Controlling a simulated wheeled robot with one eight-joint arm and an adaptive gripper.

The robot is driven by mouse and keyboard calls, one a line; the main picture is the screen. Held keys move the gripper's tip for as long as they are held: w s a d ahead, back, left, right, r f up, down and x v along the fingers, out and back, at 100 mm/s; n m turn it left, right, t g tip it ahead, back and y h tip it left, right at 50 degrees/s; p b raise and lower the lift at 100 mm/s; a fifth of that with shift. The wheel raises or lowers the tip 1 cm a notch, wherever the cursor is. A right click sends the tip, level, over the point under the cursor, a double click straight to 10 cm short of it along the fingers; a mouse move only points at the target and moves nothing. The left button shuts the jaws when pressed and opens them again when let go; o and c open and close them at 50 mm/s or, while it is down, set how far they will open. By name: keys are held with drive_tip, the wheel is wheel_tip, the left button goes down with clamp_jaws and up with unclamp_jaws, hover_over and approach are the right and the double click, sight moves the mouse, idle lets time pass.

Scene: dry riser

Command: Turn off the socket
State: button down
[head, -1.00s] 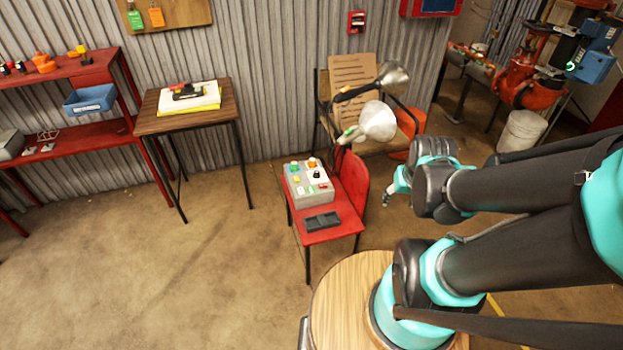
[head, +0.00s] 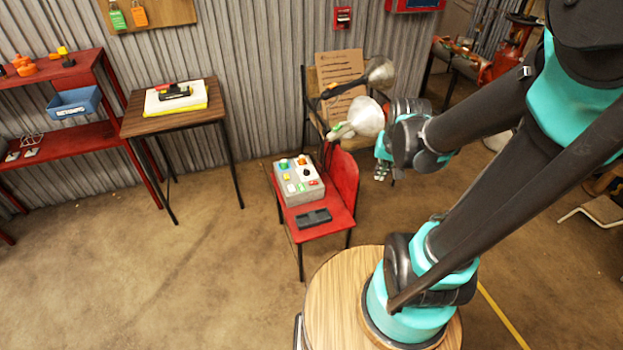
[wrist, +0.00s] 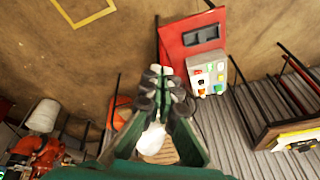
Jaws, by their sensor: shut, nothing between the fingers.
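A grey box (head: 298,180) with coloured buttons and a black knob sits on a red chair (head: 338,205). A flat black piece (head: 313,219) with two sections lies on the seat in front of it. I cannot tell which part is the socket. In the wrist view, the grey box (wrist: 209,76) is to the right of my gripper and the black piece (wrist: 201,36) is at upper right. My gripper (head: 381,172) is in the air right of the chair, apart from it. Its fingers (wrist: 162,72) are shut and empty.
A lamp with a metal shade (head: 358,118) stands behind the chair, close to my gripper. A wooden table (head: 130,122) and a red shelf (head: 80,140) stand at the left. The floor (head: 180,270) at front left is clear.

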drive_tip(key=w+a+m+g, duration=0.1)
drive_tip(key=w+a+m, duration=0.25)
drive_tip(key=w, duration=0.75)
drive_tip(key=m+g+y, duration=0.2)
drive_tip(key=m+g, duration=0.1)
drive_tip(key=m, duration=0.5)
hover_over(312, 183)
drive_tip(key=w+d, duration=0.2)
drive_tip(key=d, duration=0.1)
drive_tip(key=d+x, duration=0.2)
drive_tip(key=x, duration=0.7)
drive_tip(key=w+d+f+x, duration=0.1)
drive_tip(key=d+x, duration=0.1)
drive_tip(key=x, duration=0.7)
drive_tip(key=shift+s+a, duration=0.2)
drive_tip(key=shift+s, duration=0.25)
drive_tip(key=x, duration=1.4)
drive_tip(key=shift+s+d, duration=0.25)
drive_tip(key=shift+s, duration=0.05)
